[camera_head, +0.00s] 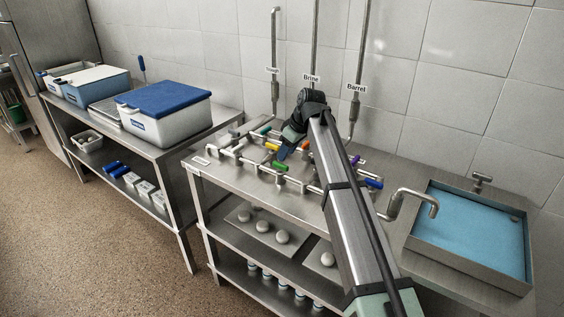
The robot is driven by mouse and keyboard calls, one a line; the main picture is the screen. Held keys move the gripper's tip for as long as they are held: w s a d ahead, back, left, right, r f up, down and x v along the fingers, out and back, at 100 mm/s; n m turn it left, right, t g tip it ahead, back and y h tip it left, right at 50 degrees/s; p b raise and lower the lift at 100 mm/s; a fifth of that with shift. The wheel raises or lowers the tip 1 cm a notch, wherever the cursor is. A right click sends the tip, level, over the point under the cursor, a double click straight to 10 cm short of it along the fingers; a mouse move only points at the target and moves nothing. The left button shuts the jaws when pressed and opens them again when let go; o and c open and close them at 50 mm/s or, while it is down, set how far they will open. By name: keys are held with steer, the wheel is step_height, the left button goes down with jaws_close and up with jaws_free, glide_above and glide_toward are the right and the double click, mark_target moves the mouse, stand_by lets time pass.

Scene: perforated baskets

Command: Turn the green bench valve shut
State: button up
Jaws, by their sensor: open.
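The green valve handle (279,166) sits on the pipework on the steel bench, at the front of the pipe run. My gripper (284,153) reaches down from the upper right, with its blue tip close above and behind the green handle. I cannot tell whether it touches the handle. The gap between the fingers is hard to see at this size. Nothing shows held in the gripper. My arm hides part of the pipework to the right.
Other handles stand close by: yellow (272,146), teal (265,129), orange (305,145), purple (355,160) and blue (373,183). Vertical pipes labelled Brine (311,77) and Barrel (355,86) rise behind. A blue-filled sink (470,232) is right; lidded bins (165,112) stand left.

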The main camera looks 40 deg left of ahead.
mark_target(281, 164)
steer(key=shift+x, duration=2.8)
steer(key=shift+c, duration=0.2)
jaws_close()
